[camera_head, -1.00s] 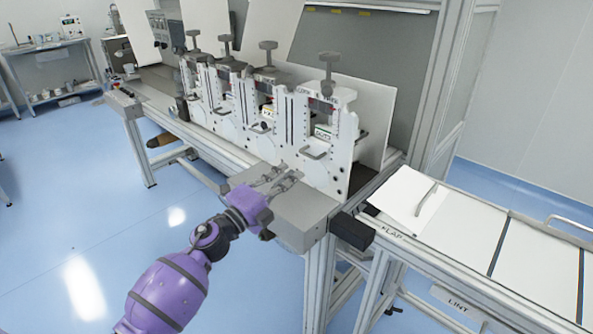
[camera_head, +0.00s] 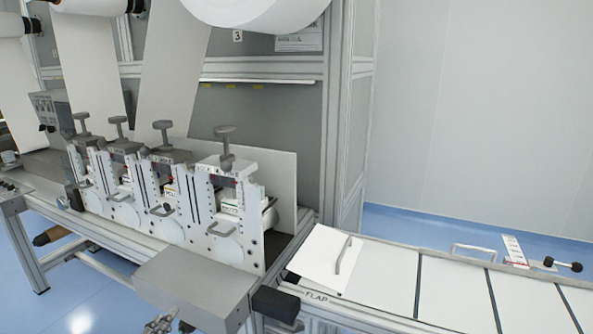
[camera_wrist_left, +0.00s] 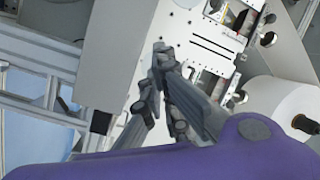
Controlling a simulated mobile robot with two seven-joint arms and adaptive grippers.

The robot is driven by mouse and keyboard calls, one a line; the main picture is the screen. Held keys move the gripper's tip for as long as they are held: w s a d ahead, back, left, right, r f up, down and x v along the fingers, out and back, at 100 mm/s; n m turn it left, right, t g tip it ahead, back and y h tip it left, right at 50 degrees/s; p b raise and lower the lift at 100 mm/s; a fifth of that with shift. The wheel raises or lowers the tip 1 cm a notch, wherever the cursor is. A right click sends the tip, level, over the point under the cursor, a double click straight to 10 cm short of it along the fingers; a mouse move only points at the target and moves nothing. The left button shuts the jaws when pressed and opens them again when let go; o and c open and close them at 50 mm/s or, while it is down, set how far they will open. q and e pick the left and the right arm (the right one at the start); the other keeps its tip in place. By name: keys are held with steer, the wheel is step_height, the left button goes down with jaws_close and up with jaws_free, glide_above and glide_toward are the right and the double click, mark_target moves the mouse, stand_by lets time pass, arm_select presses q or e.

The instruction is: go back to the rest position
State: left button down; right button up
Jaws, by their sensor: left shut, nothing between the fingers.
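My left gripper (camera_head: 165,322) shows only in part at the bottom edge of the head view, in front of and below the grey metal box at the end of the machine. In the left wrist view its grey fingers (camera_wrist_left: 156,66) are shut with nothing between them, in front of the machine's white plates. The purple part of my left arm fills the bottom of that view. My right gripper is in neither view.
The grey box (camera_head: 197,282) and a row of white slitting units (camera_head: 232,205) with grey knobs stand close above the gripper. A flat white conveyor (camera_head: 455,290) runs to the right. Open blue floor (camera_head: 90,312) shows at lower left.

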arm_select(q)
steer(key=s+d+f+n+g+y+p, duration=0.1)
steer(key=s+d+f+n+g, duration=0.2)
steer(key=s+f, duration=0.55)
steer(key=s+d+f+n+g+y+p, duration=0.1)
steer(key=s+d+f+n+g+p, duration=0.15)
steer(key=s+f+n, duration=0.45)
steer(key=s+d+f+n+g, duration=0.1)
steer(key=s+d+f+g, duration=0.1)
steer(key=s, duration=0.8)
steer(key=s+d+f+g, duration=0.2)
steer(key=s+d+f, duration=0.1)
steer(key=s, duration=0.7)
steer(key=shift+f+n+h+p, duration=0.4)
steer(key=shift+f+p, duration=0.05)
steer(key=shift+f, duration=0.4)
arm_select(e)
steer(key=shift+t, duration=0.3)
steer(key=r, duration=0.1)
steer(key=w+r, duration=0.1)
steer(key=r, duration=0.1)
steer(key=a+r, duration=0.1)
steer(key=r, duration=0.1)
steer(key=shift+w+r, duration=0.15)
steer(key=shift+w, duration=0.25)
arm_select(q)
steer(key=shift+d, duration=0.1)
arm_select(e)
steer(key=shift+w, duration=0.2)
